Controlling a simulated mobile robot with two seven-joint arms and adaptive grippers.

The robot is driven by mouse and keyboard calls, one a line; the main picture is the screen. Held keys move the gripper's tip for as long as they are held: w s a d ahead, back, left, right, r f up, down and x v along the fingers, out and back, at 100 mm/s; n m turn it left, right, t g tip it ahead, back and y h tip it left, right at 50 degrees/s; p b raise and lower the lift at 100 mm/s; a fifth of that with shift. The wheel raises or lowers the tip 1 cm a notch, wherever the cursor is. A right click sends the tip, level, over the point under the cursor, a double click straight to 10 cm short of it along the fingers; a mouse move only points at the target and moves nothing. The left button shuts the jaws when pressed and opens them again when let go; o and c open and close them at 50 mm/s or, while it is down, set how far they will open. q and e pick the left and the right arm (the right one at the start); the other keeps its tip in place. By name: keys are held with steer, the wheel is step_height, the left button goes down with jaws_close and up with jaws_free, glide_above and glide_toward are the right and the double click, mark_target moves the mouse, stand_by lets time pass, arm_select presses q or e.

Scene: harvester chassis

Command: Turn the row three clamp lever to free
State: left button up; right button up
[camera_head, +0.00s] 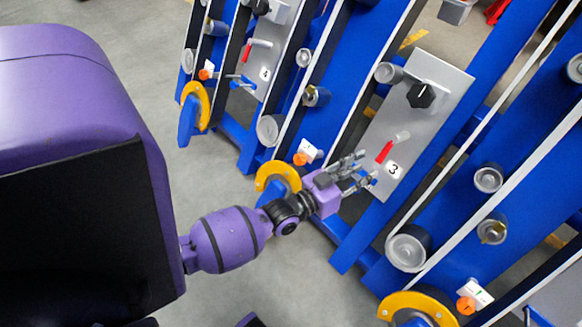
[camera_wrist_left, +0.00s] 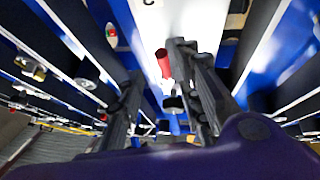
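The row three clamp lever (camera_head: 384,152) is a small red handle on a grey plate (camera_head: 440,75) beside a white label marked 3. It points down and to the left in the head view. In the left wrist view the red lever (camera_wrist_left: 163,63) shows between my fingers, close to the right one. My left gripper (camera_head: 362,170) is open and empty, its fingers just below and left of the lever. I cannot tell whether a finger touches it. My right gripper is not in view.
A black knob (camera_head: 421,95) sits higher on the same plate. Blue beams with rollers run on both sides. An orange knob (camera_head: 300,158) and a yellow curved guard (camera_head: 277,177) are close to my left wrist. A row four plate (camera_head: 272,60) with another red lever stands further left.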

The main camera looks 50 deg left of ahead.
mark_target(379, 159)
arm_select(q)
steer(key=shift+w+r, duration=0.25)
steer(key=shift+w, duration=0.05)
steer(key=w, duration=0.2)
steer(key=w+b, duration=0.1)
steer(key=w, duration=0.1)
steer(key=w+d, duration=0.1)
steer(key=w, duration=0.2)
steer(key=shift+f, duration=0.15)
jaws_close()
